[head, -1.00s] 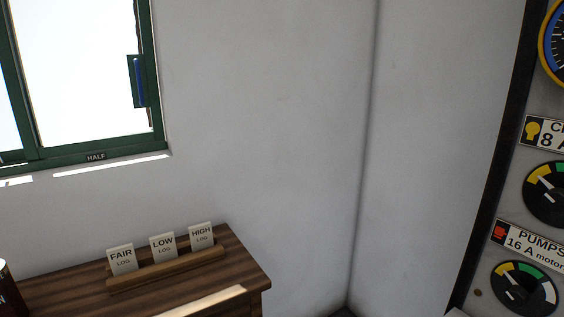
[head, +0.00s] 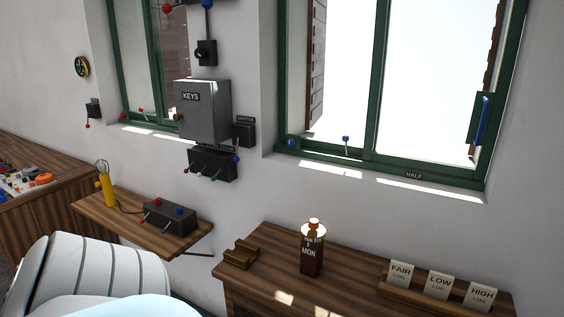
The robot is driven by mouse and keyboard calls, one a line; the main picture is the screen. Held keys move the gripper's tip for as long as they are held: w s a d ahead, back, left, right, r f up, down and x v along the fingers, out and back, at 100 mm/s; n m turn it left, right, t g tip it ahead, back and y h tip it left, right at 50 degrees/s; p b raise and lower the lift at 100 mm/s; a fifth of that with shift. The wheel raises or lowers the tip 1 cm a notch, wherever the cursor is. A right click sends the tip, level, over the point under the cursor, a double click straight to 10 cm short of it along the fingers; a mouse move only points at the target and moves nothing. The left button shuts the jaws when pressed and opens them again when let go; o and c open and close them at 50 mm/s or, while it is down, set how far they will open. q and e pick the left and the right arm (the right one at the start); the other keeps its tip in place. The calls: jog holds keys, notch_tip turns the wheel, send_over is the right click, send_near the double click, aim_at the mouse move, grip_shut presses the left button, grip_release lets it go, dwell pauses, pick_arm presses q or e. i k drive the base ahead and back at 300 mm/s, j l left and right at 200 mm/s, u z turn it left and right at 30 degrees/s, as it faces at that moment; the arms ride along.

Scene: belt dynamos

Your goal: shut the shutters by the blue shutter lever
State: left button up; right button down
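Several blue-ended controls show in the head view, and I cannot tell for sure which is the shutter lever. A black box with a small unreadable label (head: 243,132) is on the wall right of the grey keys box. A blue handle (head: 482,119) is on that window's right side. A blue knob (head: 207,4) tops a lever on the upper wall. Dark brown slatted panels, possibly shutters (head: 316,65), stand at the edges of the bright opening, which is uncovered. Neither gripper is in view.
The grey keys box (head: 203,110) juts from the wall above a black lever box (head: 212,164). Below are a small wooden shelf (head: 105,203), a white chair (head: 90,275) and a wooden desk (head: 255,285) with a dark bottle (head: 312,252) and log cards (head: 438,284).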

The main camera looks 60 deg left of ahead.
aim_at(235, 160)
jog(key=u, duration=2.2)
jog(key=i+j+z, duration=0.1)
jog(key=j, duration=0.25)
jog(key=i+j+z, duration=0.1)
jog(key=i+j, duration=0.2)
jog(key=i+j+z, duration=0.1)
jog(key=j, duration=0.35)
jog(key=i+j+z, duration=0.1)
jog(key=i+j, duration=0.15)
jog(key=j, duration=0.15)
